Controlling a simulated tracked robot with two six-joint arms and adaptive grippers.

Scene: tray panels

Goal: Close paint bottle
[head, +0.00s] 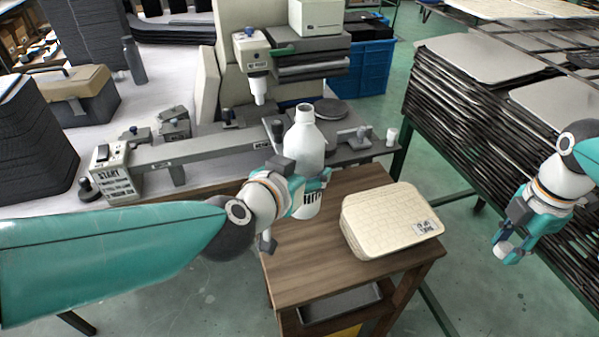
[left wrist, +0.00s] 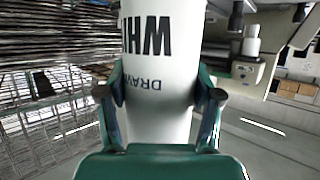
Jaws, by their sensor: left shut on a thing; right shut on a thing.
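A white paint bottle (head: 305,142) stands roughly upright in my left gripper (head: 309,189), near the back-left corner of the small wooden table. Its neck (head: 304,110) points up and shows no cap on it. The left fingers grip the lower body on both sides. In the left wrist view the bottle (left wrist: 158,45) fills the middle, with black letters including "WHI", between the two fingers (left wrist: 160,105). My right gripper (head: 506,247) is far to the right, beside the rack, its fingers shut on a small pale thing that is mostly hidden; I cannot tell whether it is the cap.
A cream woven box (head: 390,220) with a label lies on the wooden table (head: 300,267). Behind the bottle is a bench with a machine (head: 256,60) and a small white cylinder (head: 392,137) at its right edge. A dark rack of trays (head: 480,120) stands at right.

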